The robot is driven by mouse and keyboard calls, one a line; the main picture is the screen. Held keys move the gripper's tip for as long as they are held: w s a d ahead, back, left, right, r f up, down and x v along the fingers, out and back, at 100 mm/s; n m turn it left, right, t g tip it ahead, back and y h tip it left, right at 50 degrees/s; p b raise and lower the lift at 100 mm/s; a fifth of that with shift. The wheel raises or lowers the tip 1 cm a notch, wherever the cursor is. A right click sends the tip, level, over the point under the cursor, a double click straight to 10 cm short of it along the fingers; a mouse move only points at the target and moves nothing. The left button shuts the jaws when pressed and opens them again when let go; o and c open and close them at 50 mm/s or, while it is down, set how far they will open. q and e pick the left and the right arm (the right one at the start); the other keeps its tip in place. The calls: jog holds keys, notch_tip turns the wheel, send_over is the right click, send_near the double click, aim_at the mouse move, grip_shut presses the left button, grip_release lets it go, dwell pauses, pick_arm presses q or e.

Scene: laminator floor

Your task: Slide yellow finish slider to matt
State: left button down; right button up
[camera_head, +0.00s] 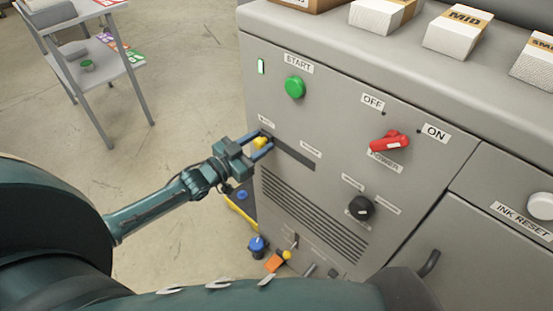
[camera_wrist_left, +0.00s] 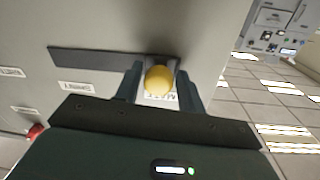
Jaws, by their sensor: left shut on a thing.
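The yellow finish slider (camera_head: 260,142) is a round knob at the left end of a dark slot (camera_head: 293,154) on the grey machine's front panel. In the left wrist view the knob (camera_wrist_left: 159,80) sits at the right end of the slot (camera_wrist_left: 95,58). My left gripper (camera_head: 266,143) is shut on the knob, one finger on each side of it. Small white labels sit near the slot ends, one at the left (camera_head: 266,121) and one at the right (camera_head: 310,149); they are too small to read in the head view. My right gripper is not in view.
Above the slot is a green START button (camera_head: 295,87). To the right are a red POWER switch (camera_head: 389,141) and a black knob (camera_head: 360,207). Vent slits (camera_head: 311,213) lie below. A grey trolley (camera_head: 98,70) stands at the back left; the floor between is clear.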

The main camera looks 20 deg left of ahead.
pick_arm(q)
jog(key=shift+w+a+f, duration=0.1)
jog(key=shift+a, duration=0.35)
jog(key=c, duration=1.1)
grip_release()
jog(key=p+v, duration=0.1)
jog(key=v, duration=1.2)
